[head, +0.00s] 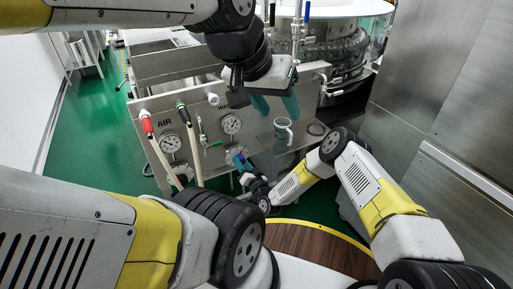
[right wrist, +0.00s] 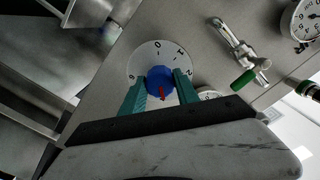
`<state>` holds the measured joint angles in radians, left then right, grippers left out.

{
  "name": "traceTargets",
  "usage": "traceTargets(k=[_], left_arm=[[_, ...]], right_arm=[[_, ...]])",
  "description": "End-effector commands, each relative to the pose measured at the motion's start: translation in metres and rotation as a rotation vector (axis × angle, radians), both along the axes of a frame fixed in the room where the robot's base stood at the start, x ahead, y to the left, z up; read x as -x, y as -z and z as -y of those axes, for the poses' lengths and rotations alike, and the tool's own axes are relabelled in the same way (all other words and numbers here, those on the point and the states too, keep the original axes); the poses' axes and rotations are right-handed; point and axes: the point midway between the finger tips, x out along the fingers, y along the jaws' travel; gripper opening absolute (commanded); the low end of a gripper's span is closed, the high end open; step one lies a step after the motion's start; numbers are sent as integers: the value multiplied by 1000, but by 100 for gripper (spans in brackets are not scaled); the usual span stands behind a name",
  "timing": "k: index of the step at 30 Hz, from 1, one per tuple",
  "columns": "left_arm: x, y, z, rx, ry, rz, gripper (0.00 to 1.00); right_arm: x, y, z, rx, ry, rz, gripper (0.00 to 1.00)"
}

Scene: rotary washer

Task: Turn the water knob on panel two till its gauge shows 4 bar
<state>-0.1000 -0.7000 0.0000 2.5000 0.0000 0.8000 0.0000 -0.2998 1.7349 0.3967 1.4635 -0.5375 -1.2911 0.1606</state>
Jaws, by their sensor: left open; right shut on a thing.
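The blue knob (right wrist: 160,77) with a red pointer sits on a round white dial plate (right wrist: 146,52) in the right wrist view. My right gripper (right wrist: 160,88) has its two teal fingers on either side of the knob and is shut on it. In the head view my right gripper (head: 241,161) is at the panel (head: 215,150), below a round white gauge (head: 231,124). Its needle is too small to read surely. My left gripper (head: 275,106) is open, with teal fingers pointing down, in front of the panel's right part.
A second gauge (head: 170,143) is under the AIR label at the left. Red-ended (head: 146,120) and dark-green-ended (head: 182,110) hoses stand before the panel. A grey mug-like thing (head: 283,131) is right of the gauges. A metal wall (head: 440,90) bounds the right.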

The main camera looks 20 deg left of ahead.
Motion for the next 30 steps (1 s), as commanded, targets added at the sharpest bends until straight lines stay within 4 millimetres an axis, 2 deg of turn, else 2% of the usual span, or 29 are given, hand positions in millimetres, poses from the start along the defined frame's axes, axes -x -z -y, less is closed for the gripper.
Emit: traceTargets(k=[10,26,27,29,30], left_arm=[[0,0,0,0,0,0,50],[0,0,0,0,0,0,50],[0,0,0,0,0,0,50],[0,0,0,0,0,0,50],[0,0,0,0,0,0,50]], right_arm=[[0,0,0,-84,0,-101,0],[0,1,0,-96,0,-114,0],[0,1,0,-96,0,-114,45],[0,1,0,-96,0,-114,56],[0,1,0,-96,0,-114,59]])
